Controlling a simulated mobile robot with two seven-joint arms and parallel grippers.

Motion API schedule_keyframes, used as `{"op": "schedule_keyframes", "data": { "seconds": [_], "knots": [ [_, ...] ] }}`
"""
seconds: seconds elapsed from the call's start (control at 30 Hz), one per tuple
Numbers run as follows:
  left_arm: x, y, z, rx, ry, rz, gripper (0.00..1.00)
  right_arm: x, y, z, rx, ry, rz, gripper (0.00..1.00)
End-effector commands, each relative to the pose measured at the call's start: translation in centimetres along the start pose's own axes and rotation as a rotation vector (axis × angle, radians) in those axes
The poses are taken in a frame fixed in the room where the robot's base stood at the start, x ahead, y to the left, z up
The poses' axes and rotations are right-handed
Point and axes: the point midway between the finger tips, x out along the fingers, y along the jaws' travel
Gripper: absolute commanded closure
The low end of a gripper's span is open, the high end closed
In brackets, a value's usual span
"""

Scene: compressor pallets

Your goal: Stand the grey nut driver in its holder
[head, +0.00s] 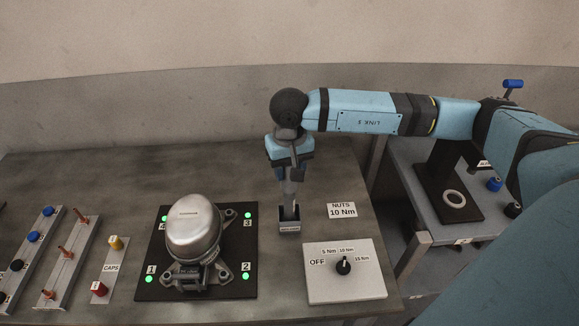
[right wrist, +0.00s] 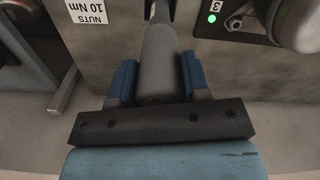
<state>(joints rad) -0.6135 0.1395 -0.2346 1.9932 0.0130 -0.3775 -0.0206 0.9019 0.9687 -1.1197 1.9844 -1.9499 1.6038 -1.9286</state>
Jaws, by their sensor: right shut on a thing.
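The grey nut driver (head: 289,193) is upright in the head view, held in my right gripper (head: 289,172). In the right wrist view its grey handle (right wrist: 160,62) lies between the two blue fingers of that gripper (right wrist: 160,78), which are shut on it. The holder (head: 289,227) is a small grey block with a label on the table, directly below the driver. The driver's lower end meets the holder's top; how deep it sits inside I cannot tell. My left gripper is not in view.
A compressor (head: 193,230) stands on a black pallet (head: 153,293) with green lights, left of the holder. A sign reading NUTS 10 Nm (head: 342,210) and a dial panel (head: 345,285) are to the right. Racks and caps (head: 115,243) lie at the left.

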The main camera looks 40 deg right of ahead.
Motion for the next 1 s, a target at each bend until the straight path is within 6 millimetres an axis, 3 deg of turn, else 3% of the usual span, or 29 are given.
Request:
{"op": "schedule_keyframes", "data": {
  "seconds": [0.17,0.2,0.3,0.67,0.77,1.0],
  "knots": [
    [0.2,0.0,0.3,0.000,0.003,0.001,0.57,0.3,0.0,0.0,0.000,0.001,-0.001,0.95],
    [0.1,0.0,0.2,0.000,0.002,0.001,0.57,0.2,0.0,0.0,0.000,0.000,0.000,0.48],
    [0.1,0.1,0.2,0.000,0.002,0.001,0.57,0.2,0.0,0.0,0.000,0.000,0.000,0.31],
    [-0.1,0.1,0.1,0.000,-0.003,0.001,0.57,-0.4,0.0,0.0,0.000,0.001,-0.001,0.31],
    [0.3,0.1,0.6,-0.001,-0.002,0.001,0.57,-1.8,-0.1,-0.1,0.000,0.004,-0.003,0.31],
    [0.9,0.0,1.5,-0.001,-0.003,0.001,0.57,-7.0,-0.1,-0.1,-0.001,0.005,-0.002,0.31]
  ]
}}
